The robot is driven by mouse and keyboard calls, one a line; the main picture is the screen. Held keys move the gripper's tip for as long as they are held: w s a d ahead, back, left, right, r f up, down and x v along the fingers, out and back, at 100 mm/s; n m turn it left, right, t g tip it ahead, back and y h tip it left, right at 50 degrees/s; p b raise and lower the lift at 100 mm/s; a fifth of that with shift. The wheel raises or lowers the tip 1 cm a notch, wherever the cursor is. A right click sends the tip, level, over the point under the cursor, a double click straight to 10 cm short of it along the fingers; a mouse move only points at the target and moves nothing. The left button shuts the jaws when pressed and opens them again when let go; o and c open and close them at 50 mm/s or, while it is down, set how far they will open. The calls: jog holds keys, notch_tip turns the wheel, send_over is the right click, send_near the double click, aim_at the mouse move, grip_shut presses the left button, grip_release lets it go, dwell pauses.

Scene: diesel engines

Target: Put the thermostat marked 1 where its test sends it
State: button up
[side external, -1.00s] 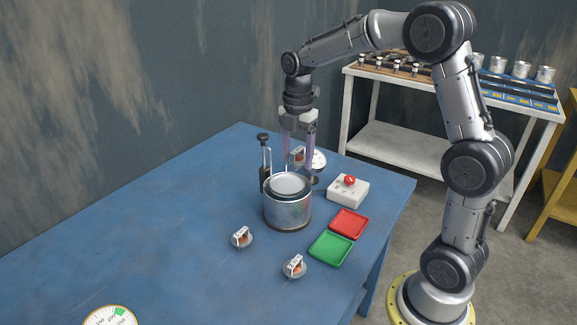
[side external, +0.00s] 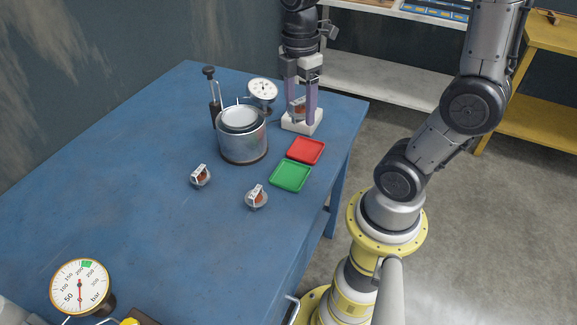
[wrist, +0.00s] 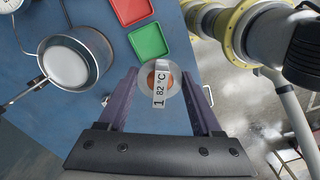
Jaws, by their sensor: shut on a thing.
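The thermostat marked 1 (wrist: 172,80), a round metal disc with a copper-coloured centre and a label reading "1 82 °C", is between my gripper's fingers. It also shows in the side view (side external: 298,108). My gripper (side external: 299,118) is shut on it, fingers pointing down, at the white block (side external: 303,127); I cannot tell the height above it. The metal pot (side external: 242,140) stands left of my gripper, with a white dial (side external: 262,92) behind it. A red tray (side external: 306,150) and a green tray (side external: 291,176) lie empty in front of the block.
Two other labelled thermostats, one (side external: 201,177) left and one (side external: 256,197) right, lie on the blue table (side external: 130,190). A black-handled upright tool (side external: 212,95) stands beside the pot. A pressure gauge (side external: 80,287) is at the front left. The table's left part is clear.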

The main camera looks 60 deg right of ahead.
jog(key=s+a+f+m, duration=0.3)
jog(key=s+f, duration=0.3)
jog(key=s, duration=0.5)
send_over(290, 176)
jog(key=f, duration=0.9)
jog(key=shift+s+f, duration=0.1)
jog(key=shift+s, duration=0.15)
jog(key=shift+w+f, duration=0.2)
jog(key=shift+f, duration=1.55)
jog(key=shift+f, duration=0.1)
jog(key=shift+f, duration=0.1)
jog(key=o, duration=1.1)
jog(key=shift+o, duration=0.2)
